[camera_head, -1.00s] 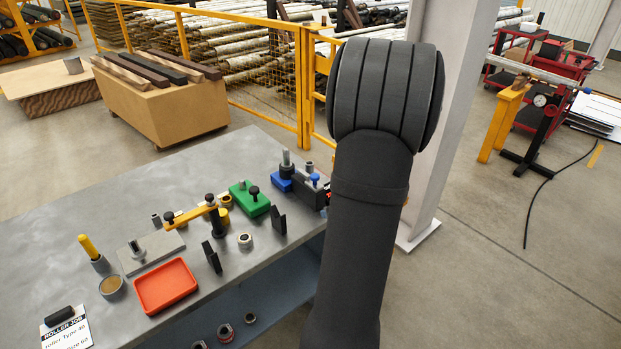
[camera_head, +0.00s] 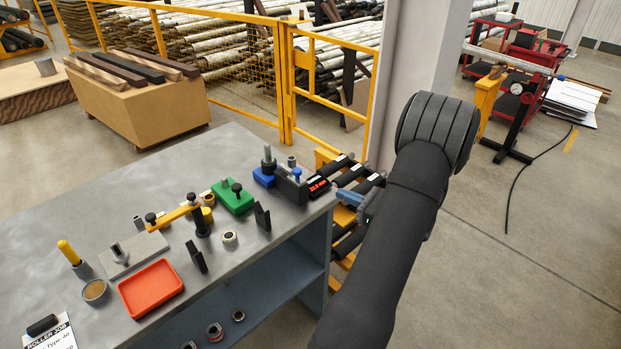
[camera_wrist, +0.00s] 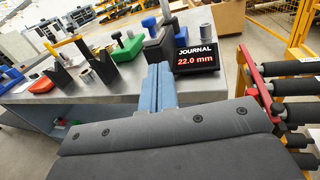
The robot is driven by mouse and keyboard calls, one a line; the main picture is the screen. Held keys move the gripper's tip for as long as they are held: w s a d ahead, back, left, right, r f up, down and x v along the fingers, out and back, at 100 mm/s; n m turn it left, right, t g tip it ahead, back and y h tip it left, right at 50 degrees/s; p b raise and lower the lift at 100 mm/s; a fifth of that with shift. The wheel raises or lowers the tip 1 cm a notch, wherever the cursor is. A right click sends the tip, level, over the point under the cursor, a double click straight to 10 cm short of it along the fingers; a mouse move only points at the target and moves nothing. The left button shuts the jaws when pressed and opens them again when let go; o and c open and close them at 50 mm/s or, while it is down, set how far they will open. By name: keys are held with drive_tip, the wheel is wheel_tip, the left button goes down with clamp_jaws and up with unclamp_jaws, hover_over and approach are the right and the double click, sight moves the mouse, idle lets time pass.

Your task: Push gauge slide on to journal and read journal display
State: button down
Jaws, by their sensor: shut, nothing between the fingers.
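The gauge stands at the right end of the bench, with a blue base (camera_head: 263,178), a grey post and a dark block with a blue knob (camera_head: 297,174). Its black journal display (camera_head: 318,187) has red digits; in the wrist view the display (camera_wrist: 195,56) reads "JOURNAL 22.0 mm". My gripper (camera_head: 345,196) is just right of the display, at the bench's end. In the wrist view its blue fingers (camera_wrist: 161,80) are shut together and empty, just left of the display. I cannot tell whether they touch the gauge. The journal's seating against the slide is not clear.
A rack of dark rollers (camera_head: 350,180) stands right beside the bench and close to my gripper. A green block (camera_head: 233,198), dark V-blocks (camera_head: 262,217) and a red tray (camera_head: 150,288) are on the bench. The left rear bench top is clear.

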drive_tip(key=shift+s+d+r+n+y, duration=0.15)
drive_tip(key=shift+s+d+n+y, duration=0.15)
drive_tip(key=shift+s+d+y, duration=0.25)
drive_tip(key=shift+s+d+r+n+y, duration=0.15)
drive_tip(key=shift+s+d+n+y, duration=0.15)
drive_tip(key=shift+d, duration=0.3)
drive_tip(key=shift+w, duration=0.1)
approach(298, 169)
drive_tip(key=x, duration=0.5)
drive_tip(key=shift+a+f, duration=0.3)
drive_tip(key=shift+f, duration=0.05)
drive_tip(key=shift+a, duration=0.1)
drive_tip(key=w+a, duration=0.3)
drive_tip(key=shift+w+a, duration=0.25)
drive_tip(key=shift+a, duration=0.05)
drive_tip(key=shift+w+a+r, duration=0.1)
drive_tip(key=shift+w+a, duration=0.05)
drive_tip(key=shift+w, duration=0.05)
